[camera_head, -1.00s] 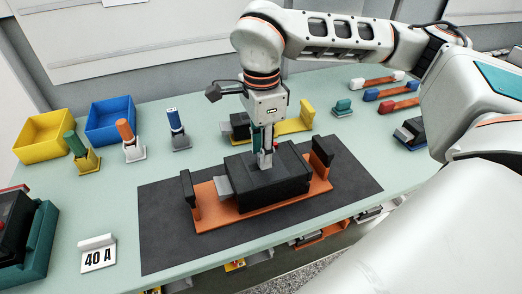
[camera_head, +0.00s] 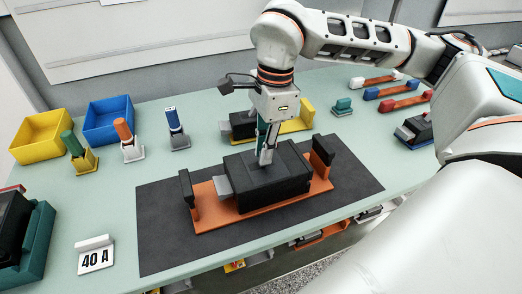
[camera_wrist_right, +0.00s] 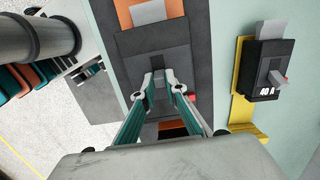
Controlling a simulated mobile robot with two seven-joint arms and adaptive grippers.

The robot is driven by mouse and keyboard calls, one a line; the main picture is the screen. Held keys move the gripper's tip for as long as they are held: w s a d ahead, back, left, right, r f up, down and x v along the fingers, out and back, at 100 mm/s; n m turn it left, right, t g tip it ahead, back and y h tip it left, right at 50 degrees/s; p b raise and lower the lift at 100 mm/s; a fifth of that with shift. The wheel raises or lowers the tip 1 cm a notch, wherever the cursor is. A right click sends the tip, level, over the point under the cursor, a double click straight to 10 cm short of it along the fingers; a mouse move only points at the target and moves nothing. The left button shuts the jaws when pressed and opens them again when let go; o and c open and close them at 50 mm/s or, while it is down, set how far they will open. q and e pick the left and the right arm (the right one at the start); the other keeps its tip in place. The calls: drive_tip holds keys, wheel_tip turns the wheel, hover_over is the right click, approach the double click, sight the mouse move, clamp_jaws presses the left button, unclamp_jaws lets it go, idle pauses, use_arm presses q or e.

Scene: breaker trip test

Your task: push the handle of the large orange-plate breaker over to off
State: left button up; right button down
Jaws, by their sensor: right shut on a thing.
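The large orange-plate breaker is a black block (camera_head: 285,187) on an orange plate (camera_head: 215,218), lying on the dark mat. Its black body also shows in the right wrist view (camera_wrist_right: 152,45). The fingers hide most of the handle in the head view. My left gripper is out of view.
A smaller yellow-plate breaker (camera_head: 243,125) stands just behind, marked 40 A in the wrist view. Yellow (camera_head: 40,138) and blue (camera_head: 108,120) bins are at the back left. Black posts (camera_head: 322,150) rise at both plate ends. A "40 A" card (camera_head: 96,257) stands front left.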

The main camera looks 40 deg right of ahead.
drive_tip(key=shift+d+f+y+b, duration=0.35)
drive_tip(key=shift+d+y+b, duration=0.2)
drive_tip(key=shift+y, duration=0.15)
drive_tip(key=shift+s+d+f+t+y+b, duration=0.15)
drive_tip(key=shift+d+t+y+b, duration=0.15)
drive_tip(key=shift+y+b, duration=0.4)
drive_tip(key=shift+s+d+y+b, duration=0.1)
drive_tip(key=shift+d+y+b, duration=0.2)
drive_tip(key=shift+y+b, duration=0.45)
drive_tip(key=shift+d+t+y+b, duration=0.1)
drive_tip(key=shift+t+y+b, duration=0.2)
drive_tip(key=shift+b, duration=0.2)
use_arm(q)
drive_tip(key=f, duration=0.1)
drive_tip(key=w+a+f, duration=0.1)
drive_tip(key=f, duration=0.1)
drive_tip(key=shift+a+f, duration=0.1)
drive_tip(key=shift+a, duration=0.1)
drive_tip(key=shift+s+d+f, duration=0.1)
use_arm(e)
drive_tip(key=c, duration=2)
unclamp_jaws()
drive_tip(key=shift+c, duration=0.2)
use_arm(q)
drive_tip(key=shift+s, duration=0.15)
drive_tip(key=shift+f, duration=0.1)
